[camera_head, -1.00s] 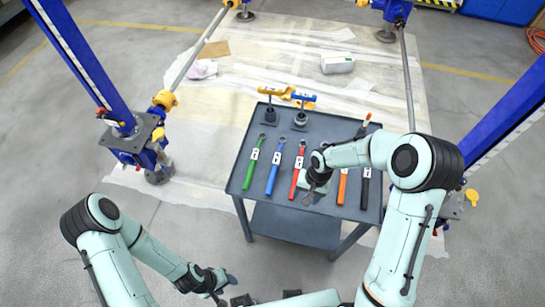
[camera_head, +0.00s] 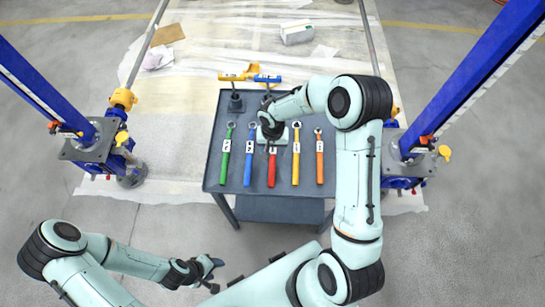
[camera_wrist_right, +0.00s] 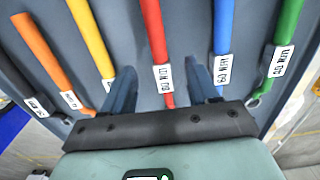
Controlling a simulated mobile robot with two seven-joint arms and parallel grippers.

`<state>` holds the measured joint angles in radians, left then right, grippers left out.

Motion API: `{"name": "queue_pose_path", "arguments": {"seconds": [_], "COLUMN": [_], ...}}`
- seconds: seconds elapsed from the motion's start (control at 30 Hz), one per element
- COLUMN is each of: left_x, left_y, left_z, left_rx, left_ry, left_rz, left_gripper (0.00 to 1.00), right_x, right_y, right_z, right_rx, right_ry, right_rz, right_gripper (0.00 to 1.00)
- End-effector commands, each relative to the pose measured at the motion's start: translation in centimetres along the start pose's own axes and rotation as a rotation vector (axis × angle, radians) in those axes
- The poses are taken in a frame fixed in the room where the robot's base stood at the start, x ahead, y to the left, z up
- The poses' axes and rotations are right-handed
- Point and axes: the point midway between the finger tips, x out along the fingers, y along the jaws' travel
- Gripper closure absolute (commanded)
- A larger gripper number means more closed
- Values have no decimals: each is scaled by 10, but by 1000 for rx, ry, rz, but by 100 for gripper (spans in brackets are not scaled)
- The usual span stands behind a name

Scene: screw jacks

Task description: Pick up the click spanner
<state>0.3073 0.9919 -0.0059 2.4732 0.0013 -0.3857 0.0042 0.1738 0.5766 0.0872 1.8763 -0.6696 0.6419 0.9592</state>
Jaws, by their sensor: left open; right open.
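Coloured spanners with white tags lie in a row on a grey trolley (camera_head: 260,190): green (camera_head: 225,160), blue (camera_head: 249,168), red (camera_head: 272,172), yellow (camera_head: 296,165) and orange (camera_head: 319,162). A black one shows at the left of the right wrist view (camera_wrist_right: 12,97). My right gripper (camera_head: 270,132) is open over the ring end of the red spanner. In the right wrist view its fingers (camera_wrist_right: 160,72) stand either side of the red spanner, apart from it. My left gripper (camera_head: 211,272) is open and empty before the trolley.
Two T-handled tools, one yellow (camera_head: 232,77) and one blue (camera_head: 267,78), stand on the trolley's back edge. Blue screw jacks stand left (camera_head: 90,145) and right (camera_head: 405,160). My right arm hides the trolley's right side.

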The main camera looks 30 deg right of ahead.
Motion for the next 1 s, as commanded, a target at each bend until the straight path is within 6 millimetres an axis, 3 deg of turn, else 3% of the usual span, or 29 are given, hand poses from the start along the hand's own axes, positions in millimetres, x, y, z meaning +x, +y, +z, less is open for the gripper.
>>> {"name": "queue_pose_path", "arguments": {"seconds": [0.3, 0.6, 0.63, 0.67, 0.8, 1.0], "left_x": [-8, -8, -8, -8, -8, -8], "left_y": [5, 5, 5, 5, 5, 5], "left_z": [-6, -5, -5, -5, -5, -5], "left_rx": [3, 3, 3, 3, 3, 3], "left_ry": [8, 7, 7, 7, 7, 7], "left_rz": [3, 2, 2, 2, 3, 2], "left_gripper": [49, 49, 49, 49, 49, 49], "right_x": [43, 50, 50, 50, 50, 49], "right_y": [0, 1, 1, 1, 1, 0], "right_z": [0, 0, 0, 0, 0, -1], "right_rx": [1, 1, 1, 1, 1, 0], "right_ry": [-2, 0, 0, 0, 0, 1], "right_rz": [0, 0, 0, 0, 0, -1], "right_gripper": [40, 40, 44, 53, 99, 100]}}
